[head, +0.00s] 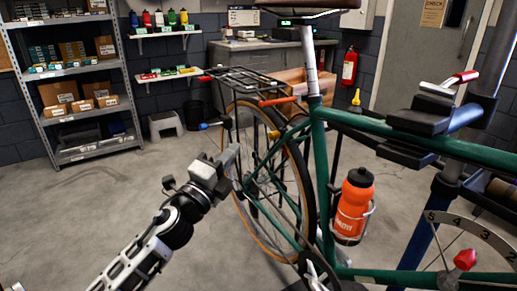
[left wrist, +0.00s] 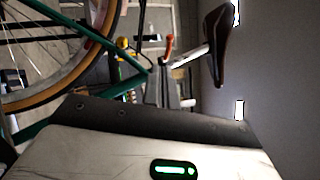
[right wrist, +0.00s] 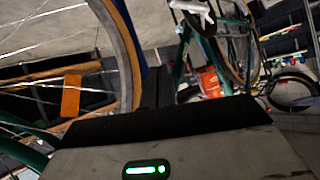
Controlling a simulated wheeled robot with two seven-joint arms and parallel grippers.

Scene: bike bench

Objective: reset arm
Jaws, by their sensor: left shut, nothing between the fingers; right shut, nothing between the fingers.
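My left arm comes in from the lower left of the head view. Its gripper (head: 233,156) is shut and empty, in front of the bike's rear wheel (head: 240,190); whether it touches the wheel I cannot tell. In the left wrist view, the shut fingers (left wrist: 157,90) show beyond the grey housing, with a wheel at left and a brown saddle (left wrist: 216,48) at upper right. My right gripper is outside the head view. In the right wrist view its dark fingers (right wrist: 158,87) are shut and empty, beside a tyre (right wrist: 122,50).
The green bike frame (head: 325,190) with an orange bottle (head: 354,203) fills the right of the head view. A rear rack (head: 245,82) is above the wheel. A shelf unit (head: 72,98) stands at the back left. The floor at left is clear.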

